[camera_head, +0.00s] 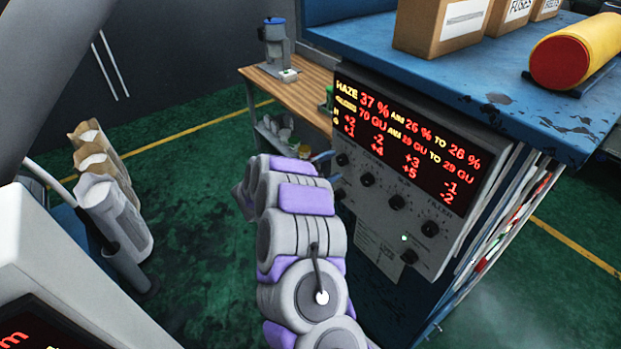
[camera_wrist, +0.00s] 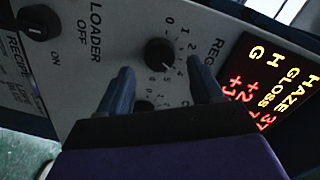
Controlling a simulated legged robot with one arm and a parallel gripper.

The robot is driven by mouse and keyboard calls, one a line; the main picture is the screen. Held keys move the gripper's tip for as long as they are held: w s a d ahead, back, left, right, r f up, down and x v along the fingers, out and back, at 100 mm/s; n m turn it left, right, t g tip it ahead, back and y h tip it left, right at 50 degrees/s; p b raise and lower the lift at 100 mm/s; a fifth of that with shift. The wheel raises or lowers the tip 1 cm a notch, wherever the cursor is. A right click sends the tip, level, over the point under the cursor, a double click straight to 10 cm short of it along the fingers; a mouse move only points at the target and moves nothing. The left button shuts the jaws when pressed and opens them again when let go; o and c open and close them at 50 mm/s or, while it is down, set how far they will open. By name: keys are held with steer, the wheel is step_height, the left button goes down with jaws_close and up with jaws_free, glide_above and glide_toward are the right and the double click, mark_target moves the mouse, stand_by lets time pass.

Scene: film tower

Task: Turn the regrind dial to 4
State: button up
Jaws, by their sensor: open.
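The regrind dial, a black round knob (camera_wrist: 158,53), sits on the light grey panel (camera_wrist: 105,45) in the wrist view. Small numbers curve around it, and its label is cut off after the first letters. I cannot make out which number its pointer marks. My gripper (camera_wrist: 162,88) is open, with its two dark fingers spread just short of the dial and nothing between them in its grasp. A second knob (camera_wrist: 145,105) shows partly between the fingers. In the head view my gripper (camera_head: 327,168) is at the panel's left edge, mostly hidden by my arm.
A loader switch (camera_wrist: 38,22) is beside the dial. The red-lettered display (camera_head: 405,140) stands above several other knobs (camera_head: 397,202). A blue bench (camera_head: 480,85) with boxes lies above. A wooden table (camera_head: 305,85) and paper sacks (camera_head: 110,195) are to the left; green floor is clear between.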

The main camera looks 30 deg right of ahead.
steer(key=s+a, duration=0.1)
steer(key=a, duration=1.3)
steer(key=shift+s+r, duration=0.3)
steer(key=shift+r, duration=0.05)
